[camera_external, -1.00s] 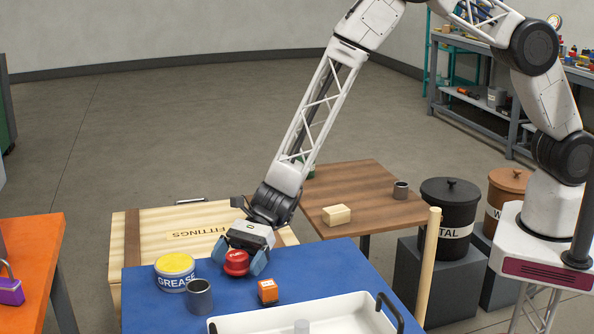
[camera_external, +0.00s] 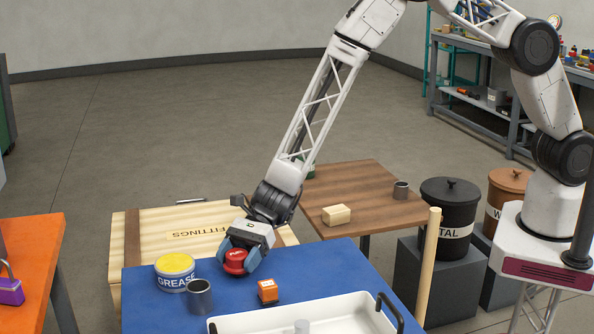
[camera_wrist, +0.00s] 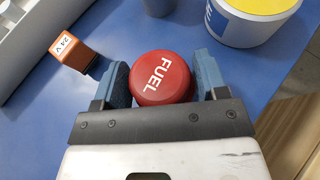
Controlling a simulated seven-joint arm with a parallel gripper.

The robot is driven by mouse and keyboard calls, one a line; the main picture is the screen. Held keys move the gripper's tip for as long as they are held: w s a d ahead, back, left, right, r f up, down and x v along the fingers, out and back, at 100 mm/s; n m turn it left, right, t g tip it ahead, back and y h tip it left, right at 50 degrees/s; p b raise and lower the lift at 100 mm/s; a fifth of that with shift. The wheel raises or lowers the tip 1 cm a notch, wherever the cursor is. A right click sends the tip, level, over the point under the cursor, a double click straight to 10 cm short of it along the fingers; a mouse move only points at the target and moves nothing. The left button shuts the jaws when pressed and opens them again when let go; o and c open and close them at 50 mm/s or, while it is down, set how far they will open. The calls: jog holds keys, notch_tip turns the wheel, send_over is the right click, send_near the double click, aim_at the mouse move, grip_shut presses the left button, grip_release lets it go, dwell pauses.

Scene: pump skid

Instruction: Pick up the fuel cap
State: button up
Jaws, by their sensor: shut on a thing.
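The red fuel cap (camera_external: 235,261) is on the blue table, between the two blue fingers of my gripper (camera_external: 239,259). In the wrist view the cap (camera_wrist: 161,78) shows the white word FUEL on its round top. My gripper (camera_wrist: 161,82) has one finger on each side of the cap and is shut on it. Whether the cap's underside touches the table is hidden.
A yellow-lidded grease tin (camera_external: 175,272) and a dark grey cup (camera_external: 199,297) stand left of the cap. An orange 24 V block (camera_external: 268,290) sits to its right. A white tray (camera_external: 255,319) lies at the front. Blue table (camera_external: 330,264) is clear to the right.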

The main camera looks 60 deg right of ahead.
aim_at(240, 253)
jog(key=shift+r, duration=1.45)
jog(key=shift+s+d+r, duration=0.2)
jog(key=shift+s, duration=0.05)
jog(key=s+d, duration=0.3)
jog(key=s+d+r, duration=0.1)
jog(key=s+d, duration=0.6)
jog(key=s, duration=0.1)
jog(key=shift+s+d+r, duration=0.15)
jog(key=shift+s, duration=0.05)
